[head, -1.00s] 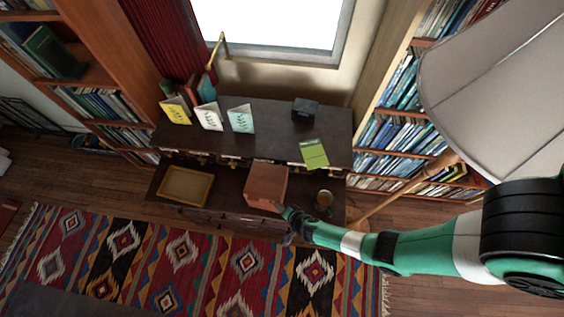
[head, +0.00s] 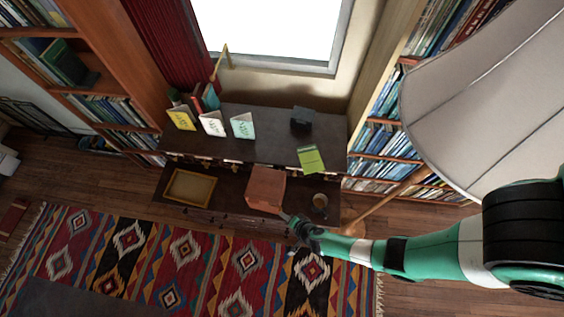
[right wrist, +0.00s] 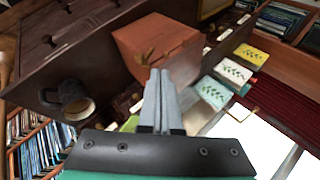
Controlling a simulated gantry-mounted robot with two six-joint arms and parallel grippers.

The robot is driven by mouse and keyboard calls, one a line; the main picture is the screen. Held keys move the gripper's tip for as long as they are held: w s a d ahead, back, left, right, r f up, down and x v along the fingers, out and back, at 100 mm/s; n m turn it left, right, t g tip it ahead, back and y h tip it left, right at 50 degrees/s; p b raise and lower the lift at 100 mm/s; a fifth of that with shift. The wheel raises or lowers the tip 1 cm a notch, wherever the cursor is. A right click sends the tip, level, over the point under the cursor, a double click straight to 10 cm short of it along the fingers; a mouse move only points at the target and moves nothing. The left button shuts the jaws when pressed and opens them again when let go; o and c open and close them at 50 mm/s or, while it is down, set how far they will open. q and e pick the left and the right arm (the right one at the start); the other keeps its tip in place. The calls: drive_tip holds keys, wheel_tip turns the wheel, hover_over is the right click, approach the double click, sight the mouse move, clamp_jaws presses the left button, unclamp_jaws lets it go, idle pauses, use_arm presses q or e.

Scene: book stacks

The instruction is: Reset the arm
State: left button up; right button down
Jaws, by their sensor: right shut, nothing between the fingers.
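My right gripper (head: 287,217) is at the end of the green and white right arm, by the front edge of the dark desk (head: 225,215). Its two grey fingers are shut and empty in the right wrist view (right wrist: 158,95). A reddish-brown wooden box (head: 266,188) stands on the desk, just beyond the fingertips. The box fills the upper middle of the right wrist view (right wrist: 155,45); whether the fingertips touch it I cannot tell. My left gripper is not in view.
A mug (head: 320,201) stands right of the box, and a framed tray (head: 190,187) lies left. The upper shelf holds several standing cards (head: 243,126), a green booklet (head: 311,159) and a dark block (head: 302,119). A lamp shade (head: 490,100) is at right. A patterned rug (head: 180,265) covers the floor.

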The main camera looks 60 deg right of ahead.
drive_tip(key=shift+s+a+r, duration=0.15)
drive_tip(key=shift+s+r, duration=0.2)
drive_tip(key=shift+s, duration=0.05)
drive_tip(key=shift+w, duration=0.15)
